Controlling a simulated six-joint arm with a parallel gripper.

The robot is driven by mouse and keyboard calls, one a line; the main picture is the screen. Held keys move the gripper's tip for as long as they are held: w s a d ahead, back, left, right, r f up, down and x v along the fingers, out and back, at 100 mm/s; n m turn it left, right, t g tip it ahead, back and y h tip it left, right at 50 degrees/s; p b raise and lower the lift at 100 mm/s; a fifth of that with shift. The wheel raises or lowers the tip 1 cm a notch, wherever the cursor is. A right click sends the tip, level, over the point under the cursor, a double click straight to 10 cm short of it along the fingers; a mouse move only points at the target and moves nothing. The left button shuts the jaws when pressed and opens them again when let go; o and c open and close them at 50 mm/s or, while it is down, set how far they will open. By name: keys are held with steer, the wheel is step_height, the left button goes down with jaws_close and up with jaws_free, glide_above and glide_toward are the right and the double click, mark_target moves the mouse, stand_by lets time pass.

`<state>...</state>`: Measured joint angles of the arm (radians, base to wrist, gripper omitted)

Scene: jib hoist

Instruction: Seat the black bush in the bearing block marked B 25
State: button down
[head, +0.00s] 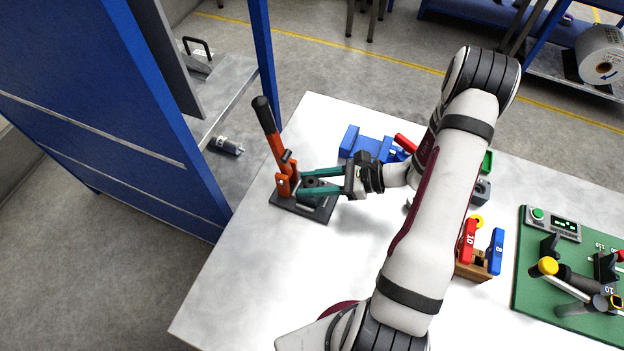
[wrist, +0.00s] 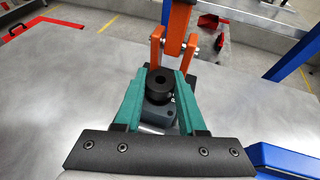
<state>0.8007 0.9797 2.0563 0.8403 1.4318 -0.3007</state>
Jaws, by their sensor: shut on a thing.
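The black bush (wrist: 160,84), a dark ring with a centre hole, is between the teal fingertips of my gripper (head: 304,183) in the wrist view. My gripper is shut on it. A dark grey block (wrist: 160,112) lies under the bush; no marking can be read on it. I cannot tell if the bush touches the block or hovers just above it. In the head view the block is mostly hidden by the fingers. It stands on the dark base plate (head: 315,213) of a press with an orange lever (head: 268,125) and black grip, raised and tilted.
A blue vise-like fixture (head: 365,143) lies behind my gripper. A wooden holder with a red and a blue tool (head: 496,250) stands to the right, near a green board (head: 540,285) with a control box. The white table's (head: 245,275) front left is clear.

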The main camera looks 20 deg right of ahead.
steer(key=shift+f, duration=0.2)
steer(key=shift+c, duration=2)
jaws_free()
steer(key=v, duration=1.6)
steer(key=shift+a, duration=0.1)
